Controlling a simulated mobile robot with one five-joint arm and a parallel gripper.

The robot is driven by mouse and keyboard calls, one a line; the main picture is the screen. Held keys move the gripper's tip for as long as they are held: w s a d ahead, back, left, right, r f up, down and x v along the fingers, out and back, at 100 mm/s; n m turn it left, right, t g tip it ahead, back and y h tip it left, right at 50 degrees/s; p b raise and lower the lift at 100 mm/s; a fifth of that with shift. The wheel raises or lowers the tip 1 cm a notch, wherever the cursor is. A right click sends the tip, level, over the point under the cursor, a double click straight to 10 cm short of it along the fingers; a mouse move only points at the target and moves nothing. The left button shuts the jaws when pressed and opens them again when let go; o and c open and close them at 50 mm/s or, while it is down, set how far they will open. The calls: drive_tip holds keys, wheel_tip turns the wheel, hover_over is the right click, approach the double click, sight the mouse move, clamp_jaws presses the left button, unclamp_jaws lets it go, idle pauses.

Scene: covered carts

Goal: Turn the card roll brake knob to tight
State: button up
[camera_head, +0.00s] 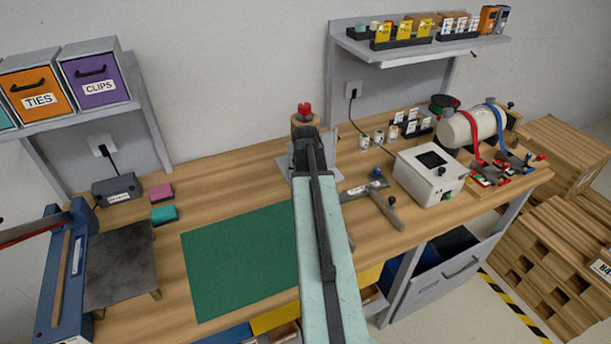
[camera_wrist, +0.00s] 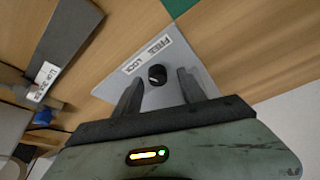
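A small round black knob (camera_wrist: 157,75) with a pale mark stands on a grey plate (camera_wrist: 112,88) in the wrist view. A white label (camera_wrist: 147,54) beside it appears to read FREE and LOCK. My gripper (camera_wrist: 160,77) is open, with one finger on either side of the knob and visible gaps to it; contact cannot be seen. In the head view the grey plate (camera_head: 283,164) shows at the back of the bench, partly behind my arm. A brown roll (camera_head: 304,120) with a red top stands there. My arm hides the knob in the head view.
A green mat (camera_head: 240,262) lies to the left in front. Pink (camera_head: 161,192) and teal (camera_head: 164,214) blocks sit farther left.

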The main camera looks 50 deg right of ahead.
drive_tip(key=p+v, duration=0.7)
drive_tip(key=v, duration=0.1)
drive_tip(key=shift+f, duration=0.1)
idle(0.4)
drive_tip(key=w+a+n+y, duration=0.15)
drive_tip(key=w+a, duration=0.25)
drive_tip(key=a, duration=0.4)
drive_tip(key=w+a+n, duration=0.2)
drive_tip(key=w+a, duration=0.2)
drive_tip(key=a, duration=0.5)
drive_tip(key=w+a+n, duration=0.2)
drive_tip(key=w+a, duration=0.2)
drive_tip(key=a, duration=0.4)
drive_tip(key=shift+s+a+f+n+g+y+b, duration=0.1)
drive_tip(key=shift+s+a+f+n+g+y, duration=0.35)
drive_tip(key=shift+s+a, duration=1.9)
drive_tip(key=shift+s+a+f+n+g+y+b, duration=0.2)
drive_tip(key=shift+s+a+f+n+g, duration=0.5)
drive_tip(key=shift+a, duration=3.55)
drive_tip(key=shift+s+a+f+n+g+y+b, duration=0.2)
drive_tip(key=shift+s+a+n, duration=0.8)
drive_tip(key=shift+a, duration=2.3)
drive_tip(key=shift+s, duration=0.1)
